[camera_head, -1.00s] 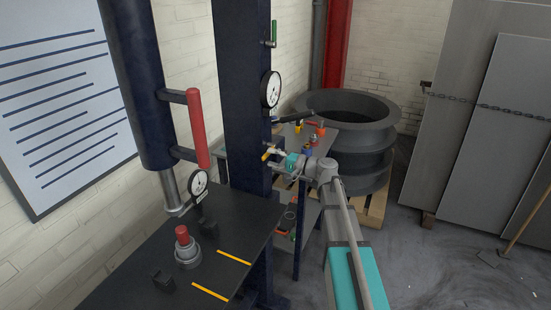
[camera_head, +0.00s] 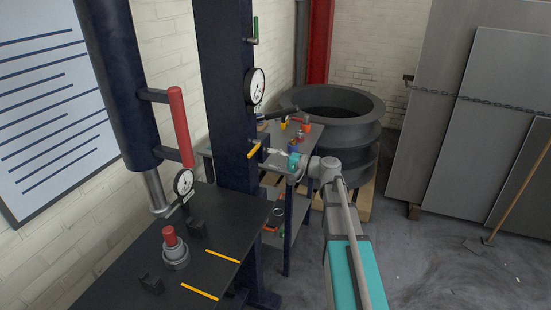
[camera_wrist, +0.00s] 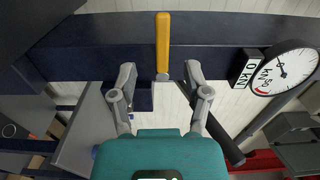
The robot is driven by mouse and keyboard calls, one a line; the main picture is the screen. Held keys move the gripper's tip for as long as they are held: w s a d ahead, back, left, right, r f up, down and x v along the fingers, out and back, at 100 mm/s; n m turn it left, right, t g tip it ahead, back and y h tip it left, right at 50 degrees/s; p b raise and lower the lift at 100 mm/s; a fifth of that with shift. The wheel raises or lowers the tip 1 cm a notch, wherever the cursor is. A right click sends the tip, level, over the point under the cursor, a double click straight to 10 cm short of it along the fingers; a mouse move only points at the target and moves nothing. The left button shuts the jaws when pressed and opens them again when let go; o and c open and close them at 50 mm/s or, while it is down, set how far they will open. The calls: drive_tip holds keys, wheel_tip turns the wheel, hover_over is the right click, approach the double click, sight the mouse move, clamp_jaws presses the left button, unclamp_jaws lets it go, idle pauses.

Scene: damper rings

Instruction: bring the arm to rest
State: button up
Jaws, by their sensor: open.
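My gripper (camera_head: 277,154) is held out in front of the dark blue press column (camera_head: 226,90). Its teal body and two grey fingers show in the wrist view (camera_wrist: 160,70). The fingers are spread wide with nothing held between them. A yellow valve handle (camera_wrist: 163,42) lies straight ahead, in line with the gap between the fingertips. In the head view the yellow handle (camera_head: 254,150) is just left of the fingertips, and a gap shows between them. My arm reaches up from the lower right.
A press bench (camera_head: 120,270) with a red-topped ring stack (camera_head: 175,250) stands at the lower left. A small shelf table (camera_head: 310,150) with tools is close behind my gripper. Large dark rings (camera_head: 345,130) sit on a pallet. Chained grey panels (camera_head: 510,120) lean at right; floor before them is mostly clear.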

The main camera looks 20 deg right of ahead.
drive_tip(key=s+a+f+n+g+h, duration=0.1)
drive_tip(key=s+a+f+g, duration=0.1)
drive_tip(key=s+f, duration=0.1)
drive_tip(key=s+a+f+n+g+h, duration=0.1)
drive_tip(key=s+a+f+g+h, duration=0.1)
drive_tip(key=s+a+f, duration=0.1)
drive_tip(key=s+a+f+n+g+h, duration=0.2)
drive_tip(key=s+f, duration=0.2)
drive_tip(key=f, duration=0.1)
drive_tip(key=shift+a+f+g, duration=0.3)
drive_tip(key=shift+a+f, duration=0.05)
drive_tip(key=s+d+f+n+g+h, duration=0.2)
drive_tip(key=s+d+f+g+h, duration=0.2)
drive_tip(key=s+f+h, duration=0.3)
drive_tip(key=s+h, duration=0.2)
drive_tip(key=s, duration=0.3)
drive_tip(key=shift+s+n+h, duration=0.3)
drive_tip(key=shift+s+n, duration=0.1)
